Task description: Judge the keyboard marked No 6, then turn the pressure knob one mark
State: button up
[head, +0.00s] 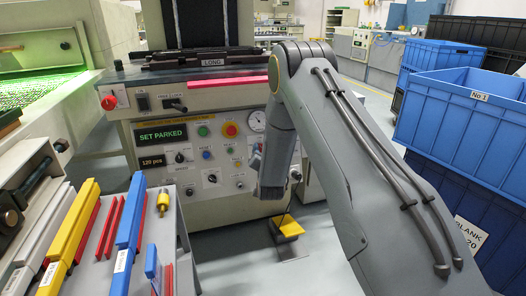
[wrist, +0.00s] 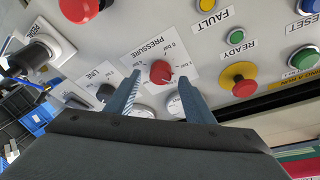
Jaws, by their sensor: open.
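The pressure knob (wrist: 161,73) is red and round, on a white plate lettered PRESSURE with marks around it, in the wrist view. My gripper (wrist: 158,84) is open, its two blue-grey fingers spread on either side of the knob in the picture. I cannot tell whether either finger touches it. I see no keyboard marked No 6 in either view.
The control panel (head: 222,165) has a display (head: 161,135) reading SET PARKED. In the wrist view a red-and-yellow button (wrist: 239,79) and a LINE knob (wrist: 105,92) flank the pressure knob. A yellow pedal (head: 289,226) is on the floor; blue crates (head: 450,125) stand right.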

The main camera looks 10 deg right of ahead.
jog(key=s+p, duration=0.1)
jog(key=s, duration=0.5)
jog(key=shift+a+r, duration=0.25)
jog(key=shift+a, duration=0.05)
dwell(2.1)
